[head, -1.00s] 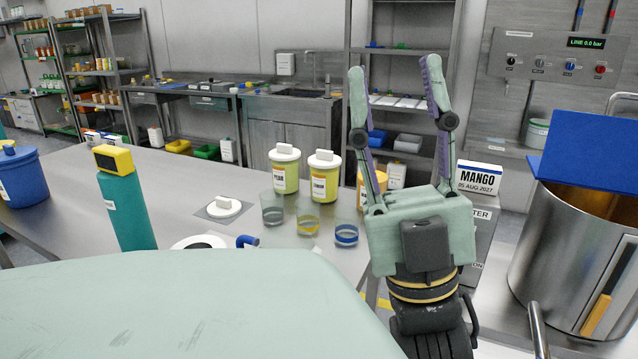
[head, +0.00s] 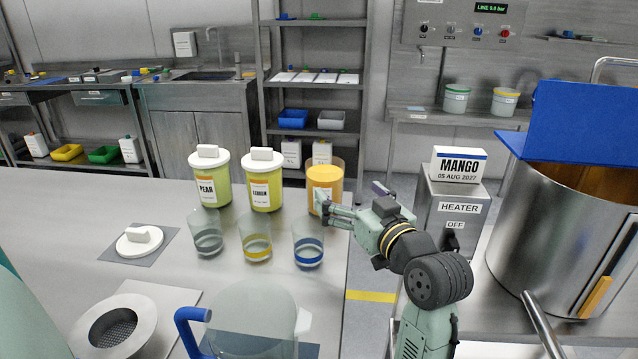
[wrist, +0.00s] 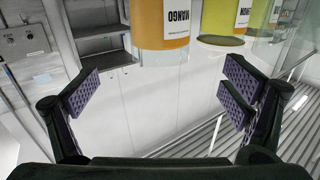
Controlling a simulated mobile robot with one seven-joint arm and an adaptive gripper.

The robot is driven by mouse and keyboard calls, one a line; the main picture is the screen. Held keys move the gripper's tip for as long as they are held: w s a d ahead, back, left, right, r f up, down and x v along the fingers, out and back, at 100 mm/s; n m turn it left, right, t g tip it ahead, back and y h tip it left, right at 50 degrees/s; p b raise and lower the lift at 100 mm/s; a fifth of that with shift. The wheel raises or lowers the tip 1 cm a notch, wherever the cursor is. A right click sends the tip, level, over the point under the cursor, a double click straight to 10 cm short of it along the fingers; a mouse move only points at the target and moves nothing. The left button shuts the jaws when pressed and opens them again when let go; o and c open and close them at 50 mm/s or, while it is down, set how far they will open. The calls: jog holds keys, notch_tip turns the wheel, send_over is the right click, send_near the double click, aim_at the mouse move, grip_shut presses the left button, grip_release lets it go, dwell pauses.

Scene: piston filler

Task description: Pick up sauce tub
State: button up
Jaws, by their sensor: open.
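The orange sauce tub (head: 325,179) stands on the steel table, right of two yellow-green tubs. It has no lid on. In the wrist view, which looks upside down, the orange tub (wrist: 162,28) reads MANGO and is at the top centre. My gripper (head: 335,206) is in front of and beside it, with its fingers toward the tub. I cannot tell whether a finger touches the tub.
The PEAR tub (head: 210,180) and another lidded tub (head: 261,182) stand to the left. Three glasses (head: 257,240) stand in front. A white lid (head: 139,242) lies on a mat. A clear jug (head: 252,315) is near. The heater (head: 458,215) and steel pot (head: 555,225) are at right.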

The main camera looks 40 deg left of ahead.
aim_at(334, 177)
jog(key=p+x, duration=0.3)
jog(key=x, duration=0.6)
jog(key=shift+a+r, duration=0.15)
jog(key=shift+a, duration=0.05)
jog(key=shift+c, duration=0.2)
jog(key=c, duration=1.7)
